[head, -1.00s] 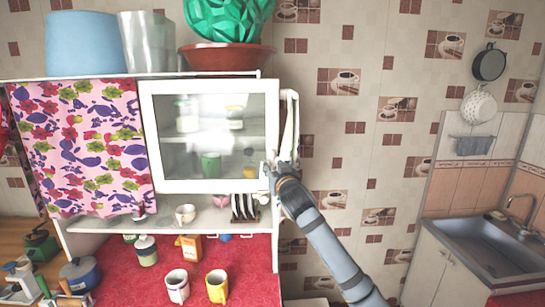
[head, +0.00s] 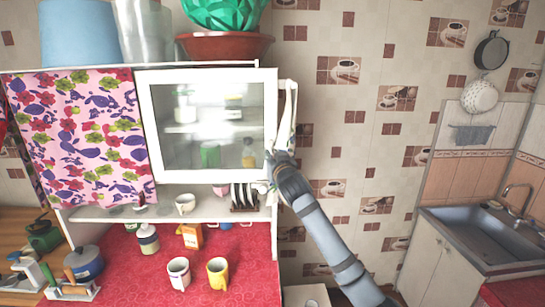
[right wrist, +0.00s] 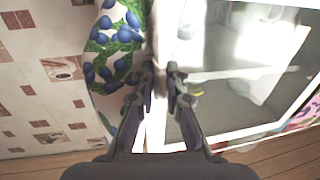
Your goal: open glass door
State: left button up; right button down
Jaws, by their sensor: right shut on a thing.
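The glass door (head: 144,125) has a white frame and covers the right part of the upper cabinet, with jars and bottles dimly visible through the pane. My right gripper (head: 270,162) is at the lower right edge of the door. In the right wrist view my right gripper (right wrist: 162,78) is shut on the door's white edge, with the glass pane (right wrist: 235,90) to the right of the fingers. The exact spot between the fingertips is partly hidden by the fingers. I cannot tell how far the door stands from the cabinet. My left gripper is not in view.
A flowered curtain (head: 78,140) covers the cabinet's left part. A brown bowl (head: 225,46) stands on top. Two mugs, white (head: 178,272) and yellow (head: 217,272), stand on the red counter (head: 135,285) below. A berry-patterned item (right wrist: 112,50) hangs beside the door edge.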

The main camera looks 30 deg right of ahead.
dwell(0.9)
jog(key=c, duration=1.4)
grip_release()
jog(key=shift+w, duration=0.1)
jog(key=v, duration=1.2)
jog(key=shift+f, duration=0.1)
